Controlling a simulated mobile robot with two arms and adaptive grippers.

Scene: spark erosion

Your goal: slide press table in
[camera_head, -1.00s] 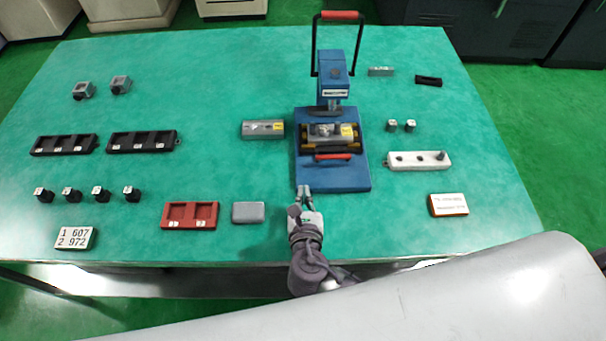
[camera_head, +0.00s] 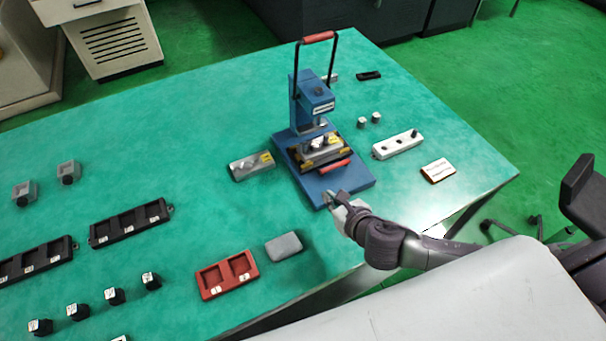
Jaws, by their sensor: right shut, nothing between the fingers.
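The blue press (camera_head: 307,100) stands on the green table with its black lever and red grip raised. Its sliding press table (camera_head: 322,155) carries a grey block with yellow marks and has a red handle (camera_head: 335,166) at the front. The press table sits on the blue base, forward of the column; I cannot tell how far it is slid out. My right gripper (camera_head: 329,197) is shut and empty at the front edge of the blue base, a little in front of the red handle. My left gripper is not in view.
A grey block with a yellow label (camera_head: 252,166) lies left of the press. A red two-pocket tray (camera_head: 227,274) and a grey box (camera_head: 284,246) lie at front left. A white strip with knobs (camera_head: 397,145) and a small sign (camera_head: 438,170) lie to the right.

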